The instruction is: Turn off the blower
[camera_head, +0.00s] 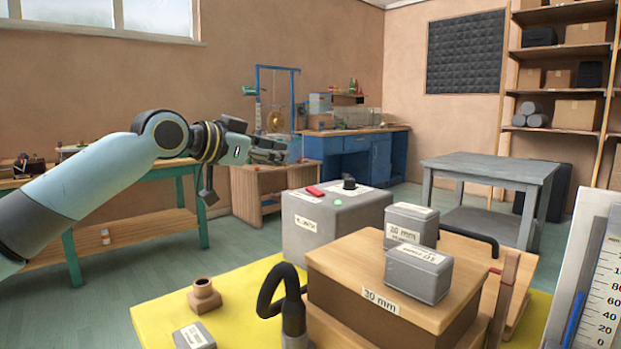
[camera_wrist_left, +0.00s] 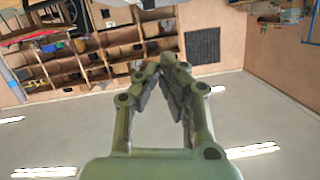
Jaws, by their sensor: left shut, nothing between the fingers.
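The blower appears to be a grey box (camera_head: 335,228) on the yellow surface, with a label on its front too small to read surely. On its top are a red rocker or button (camera_head: 314,191), a black knob (camera_head: 349,183) and a small green light or dot (camera_head: 338,202). My left gripper (camera_head: 283,151) is up in the air, behind and above the box in the picture, apart from it. Its fingers are shut and empty, and they meet at the tips in the left wrist view (camera_wrist_left: 167,64). My right gripper is not in view.
A small brown fitting (camera_head: 204,297) and a grey block (camera_head: 194,337) lie on the yellow surface (camera_head: 160,318). A scale board (camera_head: 595,300) stands at right.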

